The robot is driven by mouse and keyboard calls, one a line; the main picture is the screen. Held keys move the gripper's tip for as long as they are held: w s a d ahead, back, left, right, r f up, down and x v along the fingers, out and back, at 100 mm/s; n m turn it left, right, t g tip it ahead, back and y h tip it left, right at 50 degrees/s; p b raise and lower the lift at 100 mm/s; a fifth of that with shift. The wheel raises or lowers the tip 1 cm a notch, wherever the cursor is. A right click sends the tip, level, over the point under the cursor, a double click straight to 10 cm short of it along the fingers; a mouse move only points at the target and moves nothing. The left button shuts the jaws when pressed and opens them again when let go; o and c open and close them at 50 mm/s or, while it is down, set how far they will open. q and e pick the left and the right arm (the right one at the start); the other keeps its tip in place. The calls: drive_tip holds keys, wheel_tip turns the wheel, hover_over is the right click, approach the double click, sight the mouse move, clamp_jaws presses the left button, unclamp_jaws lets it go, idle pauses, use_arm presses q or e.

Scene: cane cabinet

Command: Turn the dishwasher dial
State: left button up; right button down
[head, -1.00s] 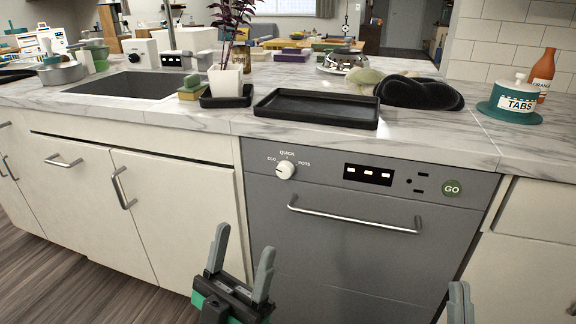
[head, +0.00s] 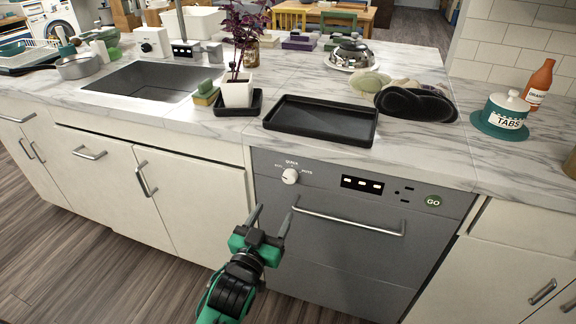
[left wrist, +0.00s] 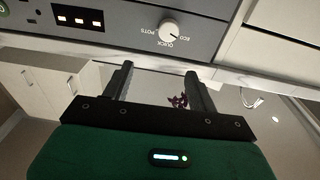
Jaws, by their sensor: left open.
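The dishwasher (head: 335,245) has a grey front with a round white dial (head: 290,176) at its upper left. The labels ECO, QUICK and POTS are around the dial, and its dark mark seems to point toward ECO. My left gripper (head: 271,214) is open and empty, below and slightly left of the dial and apart from it. In the left wrist view, which is upside down, the dial (left wrist: 168,32) shows beyond the open fingers (left wrist: 160,74). My right gripper is not in view.
A bar handle (head: 350,222) juts out below the dial, close to my left gripper. A lit display (head: 362,185) and a green GO button (head: 433,200) are right of the dial. A black tray (head: 322,121) lies on the marble counter above. Cabinet doors (head: 190,200) stand to the left.

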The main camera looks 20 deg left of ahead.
sight(289, 180)
use_arm(q)
drive_tip(key=shift+g+y, duration=0.4)
drive_tip(key=shift+g, duration=0.1)
drive_tip(key=w, duration=0.9)
drive_tip(key=w+f, duration=0.1)
drive_tip(key=w, duration=0.4)
drive_tip(key=shift+w+a+p, duration=0.1)
drive_tip(key=shift+a+p, duration=0.05)
drive_tip(key=shift+p, duration=0.2)
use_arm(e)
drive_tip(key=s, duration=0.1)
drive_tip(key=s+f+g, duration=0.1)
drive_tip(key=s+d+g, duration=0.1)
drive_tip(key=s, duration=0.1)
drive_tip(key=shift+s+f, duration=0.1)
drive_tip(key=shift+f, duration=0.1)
use_arm(q)
drive_tip(key=c, duration=1)
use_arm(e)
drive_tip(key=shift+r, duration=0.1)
